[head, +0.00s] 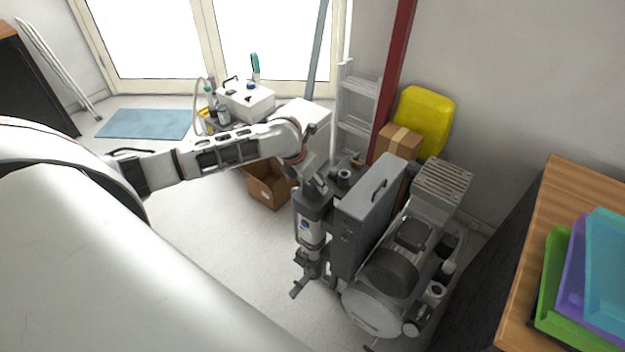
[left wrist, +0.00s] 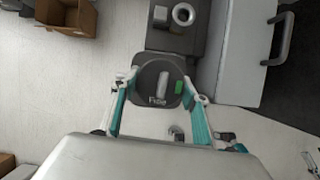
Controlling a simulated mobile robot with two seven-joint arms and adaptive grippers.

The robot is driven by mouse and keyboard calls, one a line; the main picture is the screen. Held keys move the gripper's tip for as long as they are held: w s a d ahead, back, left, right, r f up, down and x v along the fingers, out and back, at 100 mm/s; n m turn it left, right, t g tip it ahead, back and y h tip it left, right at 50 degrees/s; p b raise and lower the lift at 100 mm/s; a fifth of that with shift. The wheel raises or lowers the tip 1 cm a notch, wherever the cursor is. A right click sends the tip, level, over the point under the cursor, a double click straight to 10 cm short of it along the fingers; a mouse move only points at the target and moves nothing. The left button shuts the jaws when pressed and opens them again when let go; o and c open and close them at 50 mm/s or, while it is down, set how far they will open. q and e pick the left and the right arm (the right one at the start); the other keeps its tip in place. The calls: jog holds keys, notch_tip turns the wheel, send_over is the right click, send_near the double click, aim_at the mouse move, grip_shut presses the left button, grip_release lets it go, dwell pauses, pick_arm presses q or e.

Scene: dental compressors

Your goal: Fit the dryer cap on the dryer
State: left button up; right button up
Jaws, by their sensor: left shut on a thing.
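The dryer cap (left wrist: 150,88) is a dark, rounded-square piece with a pale bar, a green mark and light lettering on top. In the left wrist view it lies between the two fingers of my left gripper (left wrist: 161,97), which is shut on it. In the head view my left gripper (head: 309,176) points down at the top of the dryer (head: 311,222), an upright dark column with a blue and white label. The cap is hard to make out there. The cap hides the dryer's top in the left wrist view, so I cannot tell whether it is seated or just above.
A grey cabinet (head: 362,219) with a top handle stands right beside the dryer. Behind is a block with a round port (head: 345,176). A compressor (head: 390,272) stands at the right. An open cardboard box (head: 268,188) lies behind on the floor. Floor left of the dryer is clear.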

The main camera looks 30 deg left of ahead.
pick_arm(q)
jog(key=shift+f, duration=0.6)
jog(key=o, duration=1.3)
jog(key=v, duration=1.2)
